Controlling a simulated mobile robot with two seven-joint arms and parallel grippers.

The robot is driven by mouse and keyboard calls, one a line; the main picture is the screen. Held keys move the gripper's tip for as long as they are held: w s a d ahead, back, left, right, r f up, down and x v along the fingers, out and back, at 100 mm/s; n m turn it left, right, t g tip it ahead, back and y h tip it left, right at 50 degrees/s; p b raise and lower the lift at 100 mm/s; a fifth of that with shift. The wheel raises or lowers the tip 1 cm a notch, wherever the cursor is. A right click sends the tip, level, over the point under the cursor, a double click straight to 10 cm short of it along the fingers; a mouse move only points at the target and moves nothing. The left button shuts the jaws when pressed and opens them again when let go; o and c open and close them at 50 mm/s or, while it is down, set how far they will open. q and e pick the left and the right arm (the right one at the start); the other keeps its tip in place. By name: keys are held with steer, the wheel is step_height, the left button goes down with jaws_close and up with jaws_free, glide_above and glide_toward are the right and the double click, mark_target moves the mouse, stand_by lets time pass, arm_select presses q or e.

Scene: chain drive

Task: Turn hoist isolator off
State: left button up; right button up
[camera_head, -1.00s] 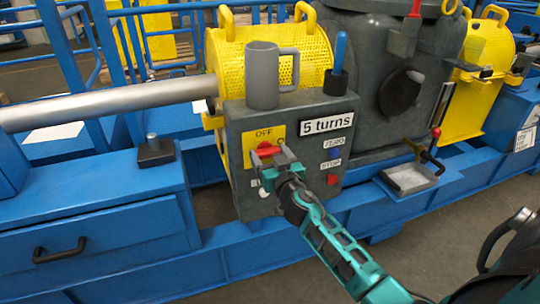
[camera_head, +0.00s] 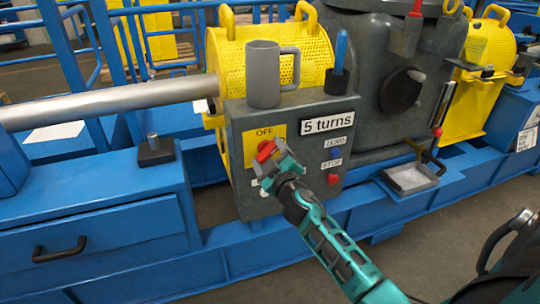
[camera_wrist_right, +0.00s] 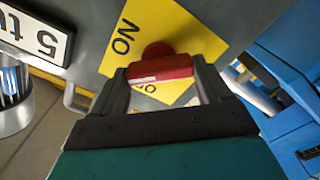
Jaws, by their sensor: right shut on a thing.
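The hoist isolator is a red handle (camera_head: 265,151) on a yellow plate (camera_head: 252,139) marked OFF at the top, on the front of a grey control box (camera_head: 240,190). The handle is tilted in the head view. My right gripper (camera_head: 271,156) is shut on it. In the right wrist view, the red handle (camera_wrist_right: 160,69) lies between the two fingers of my right gripper (camera_wrist_right: 161,80), in front of the yellow plate (camera_wrist_right: 195,38), which shows ON. The gripper hides the lower part of the plate in the head view. My left gripper is not in view.
The box also carries a "5 turns" sign (camera_head: 328,124), ZERO and STOP labels, and a red button (camera_head: 333,178). A grey mug (camera_head: 263,78) and a blue-handled tool (camera_head: 340,55) in a dark holder stand on top. A grey tray (camera_head: 409,179) is at the right.

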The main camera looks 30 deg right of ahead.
steer(key=n, duration=0.5)
steer(key=shift+r+n, duration=0.1)
steer(key=shift+n, duration=0.2)
steer(key=shift+w+n, duration=0.1)
steer(key=shift+n, duration=1.9)
steer(key=o, duration=0.9)
steer(key=shift+o, duration=0.6)
steer(key=shift+f, duration=0.2)
steer(key=shift+a, duration=0.1)
